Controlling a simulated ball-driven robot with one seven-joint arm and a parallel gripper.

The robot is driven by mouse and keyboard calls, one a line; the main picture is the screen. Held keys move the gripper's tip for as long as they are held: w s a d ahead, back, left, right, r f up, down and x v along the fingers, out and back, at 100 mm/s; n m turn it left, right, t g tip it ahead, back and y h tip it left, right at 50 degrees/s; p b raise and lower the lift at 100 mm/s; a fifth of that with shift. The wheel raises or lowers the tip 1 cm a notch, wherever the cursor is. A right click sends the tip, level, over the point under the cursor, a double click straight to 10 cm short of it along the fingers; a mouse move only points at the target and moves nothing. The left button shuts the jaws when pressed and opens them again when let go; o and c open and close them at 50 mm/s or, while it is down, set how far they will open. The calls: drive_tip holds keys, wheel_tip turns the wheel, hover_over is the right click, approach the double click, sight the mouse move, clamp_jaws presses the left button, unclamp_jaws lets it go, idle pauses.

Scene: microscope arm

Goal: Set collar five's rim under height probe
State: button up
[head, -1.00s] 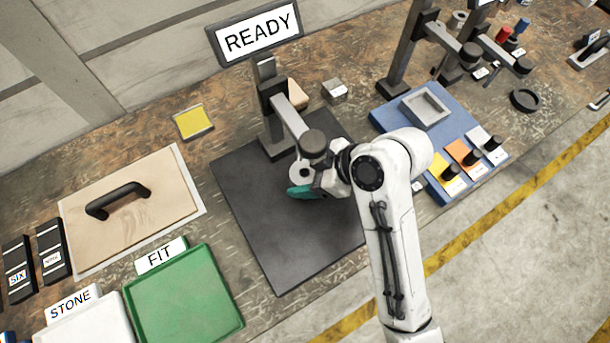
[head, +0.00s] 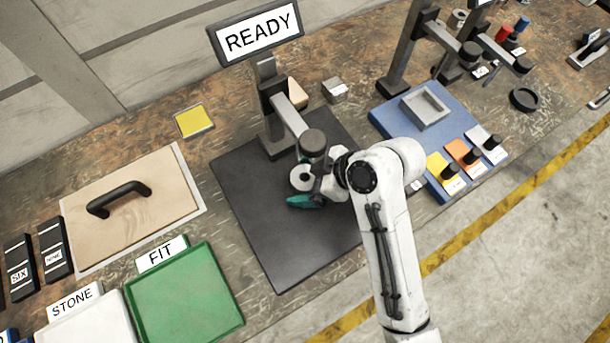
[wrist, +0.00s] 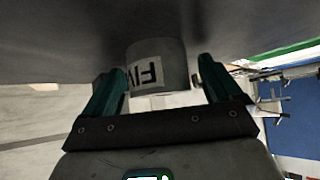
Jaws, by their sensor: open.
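Collar five (head: 302,178), a pale grey ring with a dark hole, stands on the dark mat (head: 270,225). In the wrist view collar five (wrist: 158,62) shows a partly visible "FIVE" label. The height probe's dark round head (head: 313,142) hangs from a grey arm on its stand, close to the collar; I cannot tell whether it is right over the rim. My gripper (head: 311,193) is low at the mat beside the collar. In the wrist view my gripper (wrist: 162,72) is open, its teal fingers on either side of the collar with gaps.
A "READY" sign (head: 254,33) tops the stand. A green FIT tray (head: 185,298) and a white STONE tray (head: 85,325) lie at lower left. A blue fixture (head: 395,122) stands to the right. The mat's front and left parts are clear.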

drive_tip(key=shift+r, duration=0.25)
drive_tip(key=v, duration=1.1)
drive_tip(key=shift+d+r, duration=0.25)
drive_tip(key=shift+d, duration=0.1)
